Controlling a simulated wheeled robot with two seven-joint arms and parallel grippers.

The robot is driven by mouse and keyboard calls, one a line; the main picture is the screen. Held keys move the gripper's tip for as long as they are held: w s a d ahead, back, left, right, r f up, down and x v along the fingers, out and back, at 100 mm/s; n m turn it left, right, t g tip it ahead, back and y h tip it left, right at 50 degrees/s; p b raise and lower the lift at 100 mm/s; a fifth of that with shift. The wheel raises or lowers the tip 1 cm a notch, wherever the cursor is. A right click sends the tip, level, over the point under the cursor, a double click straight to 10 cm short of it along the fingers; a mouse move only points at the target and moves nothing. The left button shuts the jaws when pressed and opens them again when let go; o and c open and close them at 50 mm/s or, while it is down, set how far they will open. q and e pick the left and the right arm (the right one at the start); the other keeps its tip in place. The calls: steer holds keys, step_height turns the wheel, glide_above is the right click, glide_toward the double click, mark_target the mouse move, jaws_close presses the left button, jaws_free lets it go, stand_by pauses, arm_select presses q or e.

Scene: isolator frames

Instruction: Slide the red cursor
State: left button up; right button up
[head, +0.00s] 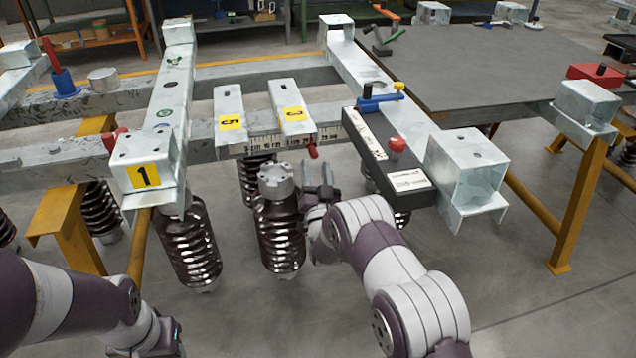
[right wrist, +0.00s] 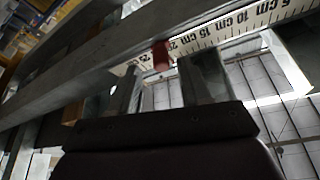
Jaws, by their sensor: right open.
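The red cursor (head: 313,151) is a small red tab at the front edge of the beam with the printed centimetre scale, just below the plate marked 3. In the right wrist view the red cursor (right wrist: 161,55) hangs below the scale (right wrist: 215,30), near the 25 cm mark. My right gripper (head: 319,186) is below and in front of the cursor. In the right wrist view its fingers are open, apart on both sides of the cursor's line, with a gap (right wrist: 166,85) between them. Whether they reach the cursor's depth is unclear. My left arm shows at lower left; its fingers are not visible.
Several ribbed brown insulators (head: 281,235) hang below the beams close to my right gripper.

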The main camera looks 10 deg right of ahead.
steer(key=p+v, duration=0.1)
steer(key=v, duration=0.7)
steer(key=shift+s+p, duration=0.35)
steer(key=shift+f, duration=0.2)
